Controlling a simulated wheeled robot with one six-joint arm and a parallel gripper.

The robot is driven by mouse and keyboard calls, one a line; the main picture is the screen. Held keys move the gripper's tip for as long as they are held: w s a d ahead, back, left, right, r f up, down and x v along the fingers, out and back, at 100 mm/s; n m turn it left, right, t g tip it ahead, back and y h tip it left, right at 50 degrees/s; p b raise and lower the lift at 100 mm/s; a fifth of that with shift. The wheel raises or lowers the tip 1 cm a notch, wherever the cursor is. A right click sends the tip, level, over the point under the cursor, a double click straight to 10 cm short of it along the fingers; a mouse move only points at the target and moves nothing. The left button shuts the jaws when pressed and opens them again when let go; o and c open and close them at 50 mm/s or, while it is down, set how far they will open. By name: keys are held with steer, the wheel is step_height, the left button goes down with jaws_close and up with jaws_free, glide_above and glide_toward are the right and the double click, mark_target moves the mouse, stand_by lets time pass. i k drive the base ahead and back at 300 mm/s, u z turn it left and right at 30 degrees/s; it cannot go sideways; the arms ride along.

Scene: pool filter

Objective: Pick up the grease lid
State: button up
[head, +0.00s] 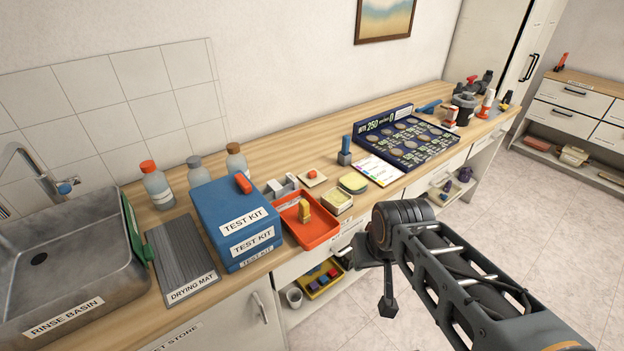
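I cannot clearly pick out the grease lid at this size. A small yellow-topped pad or lid (353,183) lies on the counter, right of the red tray. A small open cream box (337,203) with a label stands just in front of it. Either might belong to the grease, but the labels are too small to read. My gripper (388,303) hangs in front of the counter edge, to the right of these things and apart from them. Its fingers are small and dark, and I cannot see whether they are open.
A red tray (309,243) holds a yellow-brown item. Blue test kit boxes (237,220), a drying mat (181,259) and a sink (62,262) are to its left. A dark coin-style board (408,142) lies to the right. An open shelf below holds a yellow tray (322,289).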

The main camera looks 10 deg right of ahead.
mark_target(312, 177)
steer(key=z, duration=1.1)
steer(key=i, duration=1.2)
steer(key=u, duration=2.95)
